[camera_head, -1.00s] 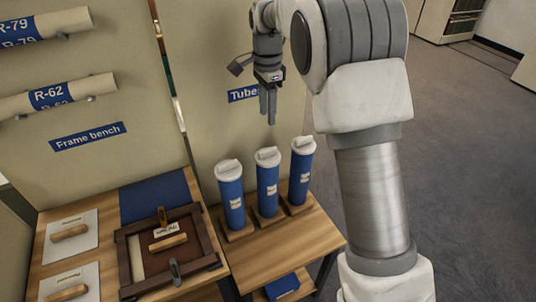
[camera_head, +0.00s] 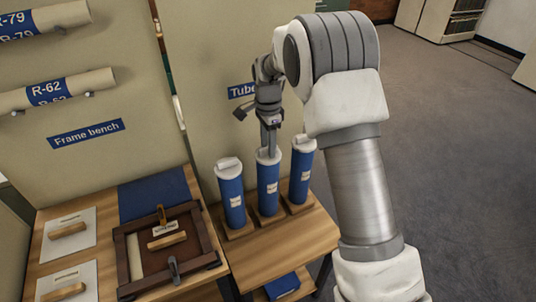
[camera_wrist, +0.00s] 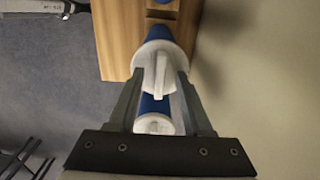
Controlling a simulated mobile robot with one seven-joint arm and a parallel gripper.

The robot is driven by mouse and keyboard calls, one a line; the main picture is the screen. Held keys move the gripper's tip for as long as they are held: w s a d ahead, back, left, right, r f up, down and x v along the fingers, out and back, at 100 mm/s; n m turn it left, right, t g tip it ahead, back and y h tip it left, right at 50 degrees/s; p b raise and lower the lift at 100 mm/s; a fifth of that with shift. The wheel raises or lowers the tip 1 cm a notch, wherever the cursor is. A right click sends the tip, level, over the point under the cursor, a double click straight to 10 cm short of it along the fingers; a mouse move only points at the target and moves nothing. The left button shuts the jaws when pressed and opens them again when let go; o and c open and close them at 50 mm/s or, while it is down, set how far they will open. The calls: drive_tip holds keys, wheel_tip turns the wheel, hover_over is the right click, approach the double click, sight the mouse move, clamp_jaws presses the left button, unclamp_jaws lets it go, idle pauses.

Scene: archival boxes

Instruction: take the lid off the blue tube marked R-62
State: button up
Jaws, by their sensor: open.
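Three upright blue tubes with white lids stand in wooden bases: a left tube (camera_head: 231,196), a middle tube (camera_head: 268,187) and a right tube (camera_head: 300,178). Their small labels are too small to read. My gripper (camera_head: 268,150) is at the top of the middle tube. In the wrist view my open fingers (camera_wrist: 160,78) stand on either side of the raised ridge on that tube's white lid (camera_wrist: 150,58). I cannot tell whether they touch the ridge. The lid sits on its tube. In the wrist view another white lid (camera_wrist: 153,124) shows nearer the gripper's palm.
The tubes stand on a wooden table (camera_head: 285,246) against a beige panel with a partly hidden "Tube" sign (camera_head: 241,92). A roll marked R-62 (camera_head: 48,92) hangs on the left panel. A dark frame (camera_head: 130,262) lies on the bench at left. Grey floor is open at right.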

clamp_jaws()
idle(0.5)
